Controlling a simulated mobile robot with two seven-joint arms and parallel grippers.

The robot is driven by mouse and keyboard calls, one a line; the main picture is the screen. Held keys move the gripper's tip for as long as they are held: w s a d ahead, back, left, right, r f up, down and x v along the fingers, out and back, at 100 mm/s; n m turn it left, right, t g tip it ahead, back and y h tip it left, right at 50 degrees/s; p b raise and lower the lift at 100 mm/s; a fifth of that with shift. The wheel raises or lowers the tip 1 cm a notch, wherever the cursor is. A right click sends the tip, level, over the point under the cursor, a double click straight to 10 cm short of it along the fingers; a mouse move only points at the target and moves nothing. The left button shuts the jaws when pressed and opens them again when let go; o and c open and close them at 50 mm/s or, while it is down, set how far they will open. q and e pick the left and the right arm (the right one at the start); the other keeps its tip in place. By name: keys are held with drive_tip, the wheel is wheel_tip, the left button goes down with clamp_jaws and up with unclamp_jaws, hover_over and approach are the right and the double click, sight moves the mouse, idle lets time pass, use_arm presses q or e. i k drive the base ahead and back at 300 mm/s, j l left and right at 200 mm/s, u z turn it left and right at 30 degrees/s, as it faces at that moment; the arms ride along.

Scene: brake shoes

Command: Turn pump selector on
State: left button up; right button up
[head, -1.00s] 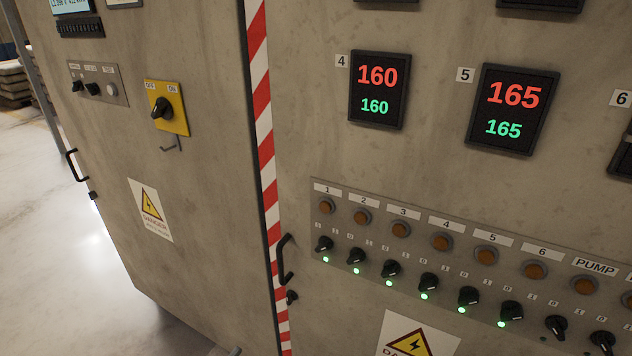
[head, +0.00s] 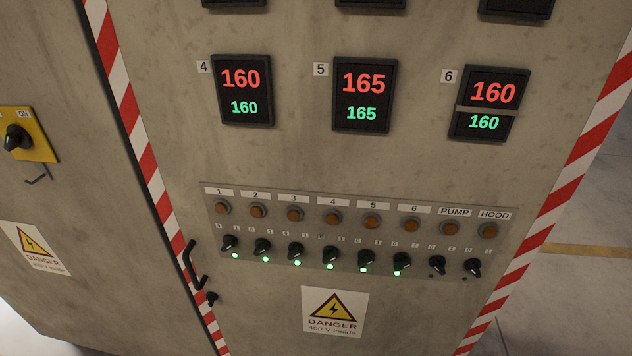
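The pump selector (head: 438,265) is a small black rotary knob in the lower row of the control panel (head: 335,250), below the PUMP label (head: 454,212). Its pointer is tilted, and the small lamp below it is dark. An amber button (head: 450,228) sits between the label and the knob, and looks unlit. The selectors numbered 1 to 6 to its left each have a lit green lamp below them. The HOOD selector (head: 472,267) is just to its right, with a dark lamp. Neither of my grippers shows in the head view.
Temperature displays, such as number 5 (head: 364,95), are above the panel. A black door handle (head: 194,266) sticks out at the panel's lower left. A yellow switch plate (head: 27,135) is on the left cabinet. Open floor (head: 570,290) shows at the right.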

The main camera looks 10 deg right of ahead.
sight(437, 262)
drive_tip(key=l+z, duration=0.1)
drive_tip(key=z, duration=0.3)
drive_tip(key=i+z, duration=0.1)
drive_tip(key=z, duration=0.3)
drive_tip(key=i+l+z, duration=0.1)
drive_tip(key=z, duration=0.3)
